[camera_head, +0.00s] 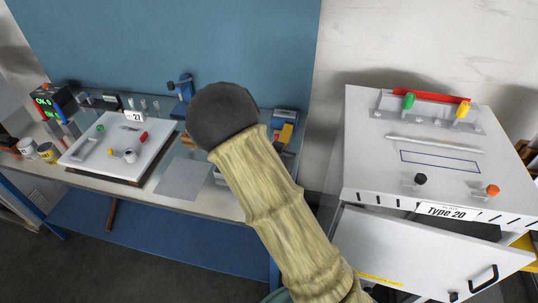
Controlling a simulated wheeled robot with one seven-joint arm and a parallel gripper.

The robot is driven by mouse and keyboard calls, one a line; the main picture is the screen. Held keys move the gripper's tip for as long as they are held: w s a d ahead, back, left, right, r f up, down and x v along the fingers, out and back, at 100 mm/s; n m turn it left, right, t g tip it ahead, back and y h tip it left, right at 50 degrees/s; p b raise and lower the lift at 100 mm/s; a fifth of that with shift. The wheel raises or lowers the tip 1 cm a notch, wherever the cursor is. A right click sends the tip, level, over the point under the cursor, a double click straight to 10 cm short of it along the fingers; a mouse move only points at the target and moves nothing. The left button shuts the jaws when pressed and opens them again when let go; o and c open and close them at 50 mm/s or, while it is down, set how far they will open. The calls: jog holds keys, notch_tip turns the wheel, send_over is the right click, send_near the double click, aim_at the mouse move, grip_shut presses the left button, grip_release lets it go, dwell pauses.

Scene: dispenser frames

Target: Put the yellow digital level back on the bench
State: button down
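The bench (222,206) runs along the blue wall panel at the left, with a pale top and a blue lower shelf. A small yellow object (286,133) shows at its right end, beside a blue-grey block. It is too small to tell whether it is the yellow digital level, and nothing else in view is clearly that level. My arm, tan and ribbed with a dark rounded end, rises through the middle and hides part of the bench's right side. My gripper cannot be made out, nor anything it may hold.
A white cabinet (365,178) labelled "Type 20" stands at the right, its front panel or drawer jutting out. A white board (88,160) with small parts lies on the bench. A flat grey sheet (183,178) lies right of it. Tins (47,152) stand at the left.

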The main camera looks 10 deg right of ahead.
jog(key=shift+s+d+f+n+t+y, duration=0.15)
jog(key=shift+s+d+f+n+y, duration=0.25)
jog(key=shift+n+y, duration=0.4)
jog(key=shift+s+d+f+n+t+y, duration=0.15)
jog(key=shift+s+d+n+t+y, duration=0.1)
jog(key=shift+d+n+y, duration=0.4)
jog(key=shift+s+d+f+n+t+y, duration=0.1)
jog(key=shift+s+d+f+n+y, duration=0.25)
jog(key=shift+n+y, duration=0.6)
jog(key=shift+w, duration=0.1)
